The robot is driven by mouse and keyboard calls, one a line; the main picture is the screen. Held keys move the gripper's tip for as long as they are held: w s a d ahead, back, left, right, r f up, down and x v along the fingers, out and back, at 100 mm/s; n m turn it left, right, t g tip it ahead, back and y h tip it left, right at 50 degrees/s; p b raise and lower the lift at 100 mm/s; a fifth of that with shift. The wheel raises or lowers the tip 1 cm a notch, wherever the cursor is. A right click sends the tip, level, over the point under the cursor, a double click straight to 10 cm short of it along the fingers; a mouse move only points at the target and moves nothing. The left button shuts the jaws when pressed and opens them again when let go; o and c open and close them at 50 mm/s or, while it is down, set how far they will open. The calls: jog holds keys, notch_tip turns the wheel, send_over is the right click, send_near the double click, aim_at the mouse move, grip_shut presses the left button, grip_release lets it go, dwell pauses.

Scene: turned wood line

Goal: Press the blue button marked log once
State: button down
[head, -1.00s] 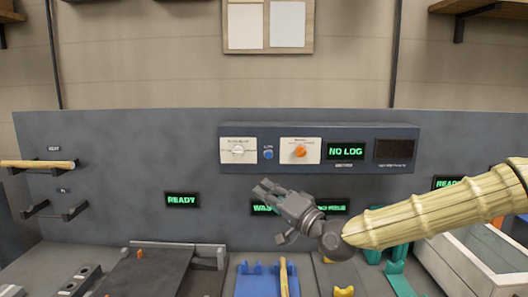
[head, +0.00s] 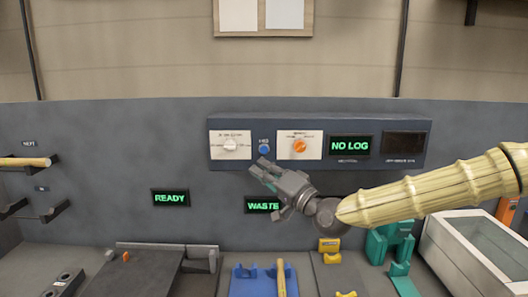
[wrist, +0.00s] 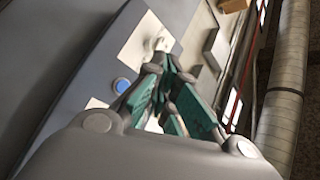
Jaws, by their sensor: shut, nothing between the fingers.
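The blue button (head: 264,149) sits on a grey wall panel (head: 370,121), between a white dial plate and a plate with an orange knob. Its label is too small to read surely. In the wrist view the blue button (wrist: 122,85) shows to the left of my fingers. My gripper (head: 259,166) is shut and empty, with its fingertips just below the button in the head view. In the wrist view its green-padded fingers (wrist: 165,75) point toward the panel. I cannot tell how far the tips are from the panel. A display (head: 350,147) reads NO LOG.
A white dial plate (head: 230,145) and an orange knob (head: 299,146) flank the button closely. Green displays reading READY (head: 171,198) and WASTE (head: 262,205) are below. A blue holder (head: 248,283) and a teal fixture (head: 390,243) stand on the bench.

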aim_at(264, 150)
jog(key=w, duration=0.6)
jog(key=shift+w+r, duration=0.25)
jog(key=shift+w, duration=0.1)
jog(key=shift+w+d+b, duration=0.1)
jog(key=shift+w+b, duration=0.05)
jog(key=shift+b, duration=0.2)
dwell(1.1)
jog(key=shift+w, duration=0.25)
jog(key=shift+w+b, duration=0.3)
jog(key=shift+w, duration=0.05)
dwell(0.9)
jog(key=shift+s, duration=0.2)
jog(key=shift+s+b, duration=0.3)
jog(key=shift+s, duration=0.3)
